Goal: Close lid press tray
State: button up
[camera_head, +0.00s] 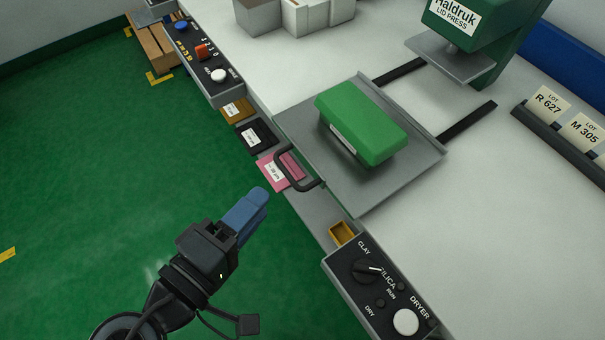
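The lid press tray (375,190) is a grey plate, pulled out toward the table's front edge. Two dark rails (467,121) run from it toward the green lid press (478,30) at the back. A green-lidded box (362,125) with a white label sits on the tray. A dark loop handle (296,172) sticks out from the tray's front side, over the table edge. My gripper (257,205), with blue fingers, is in front of the table, apart from and below left of the handle. Its fingers lie together with no visible gap, and nothing shows between them.
A dryer control panel (372,290) with knobs is at the front right, a second panel (205,60) at the upper left. Lot cards (549,105) stand in a rack at right. Green floor at left is mostly clear.

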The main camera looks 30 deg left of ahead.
jog(key=w+f, duration=0.1)
jog(key=w, duration=0.6)
jog(key=shift+f+p, duration=0.25)
jog(key=shift+p, duration=0.1)
jog(key=shift+w, duration=0.1)
jog(key=shift+c, duration=0.4)
grip_shut()
dwell(0.5)
